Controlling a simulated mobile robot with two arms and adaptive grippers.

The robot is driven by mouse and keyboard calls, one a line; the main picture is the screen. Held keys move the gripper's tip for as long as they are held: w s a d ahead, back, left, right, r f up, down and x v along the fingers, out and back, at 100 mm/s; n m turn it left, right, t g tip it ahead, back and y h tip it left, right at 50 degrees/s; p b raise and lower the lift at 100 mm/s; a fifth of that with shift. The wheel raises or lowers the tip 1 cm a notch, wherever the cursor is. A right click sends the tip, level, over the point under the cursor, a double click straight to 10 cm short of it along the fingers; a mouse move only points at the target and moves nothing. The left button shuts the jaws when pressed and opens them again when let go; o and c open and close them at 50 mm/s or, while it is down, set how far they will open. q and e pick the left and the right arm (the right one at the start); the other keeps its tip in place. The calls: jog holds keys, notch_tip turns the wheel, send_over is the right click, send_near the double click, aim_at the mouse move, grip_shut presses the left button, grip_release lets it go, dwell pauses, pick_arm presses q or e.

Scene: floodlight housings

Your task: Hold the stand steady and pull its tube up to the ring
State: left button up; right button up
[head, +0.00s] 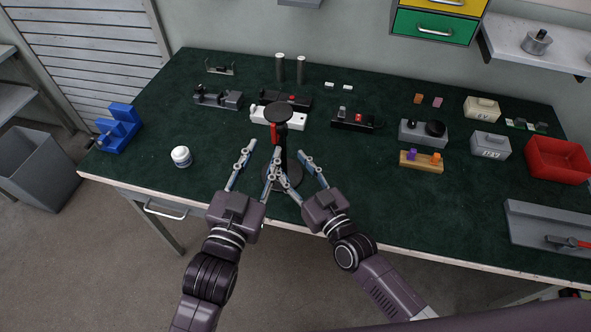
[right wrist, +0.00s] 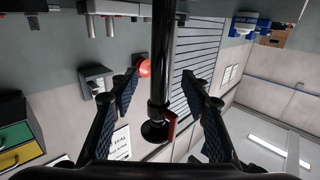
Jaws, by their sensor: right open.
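The black stand (head: 284,140) is upright near the table's front edge, with a round disc (head: 279,113) on top and a round base. A red lever (head: 274,127) sits below the disc; the right wrist view shows it (right wrist: 170,128) at a collar on the tube (right wrist: 163,60). My right gripper (head: 286,167) is open, with the tube between its fingers and gaps on both sides. My left gripper (head: 264,147) is open, its right finger close beside the stand; contact is unclear. I cannot make out a ring clearly.
A white device (head: 262,117) and a black one (head: 355,121) lie behind the stand. The green tabletop (head: 350,205) is clear at front right.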

aim_at(283, 154)
jog(key=x, duration=0.6)
jog(key=shift+w, duration=0.15)
jog(key=c, duration=0.3)
dwell(0.5)
grip_shut()
dwell(0.4)
dwell(0.8)
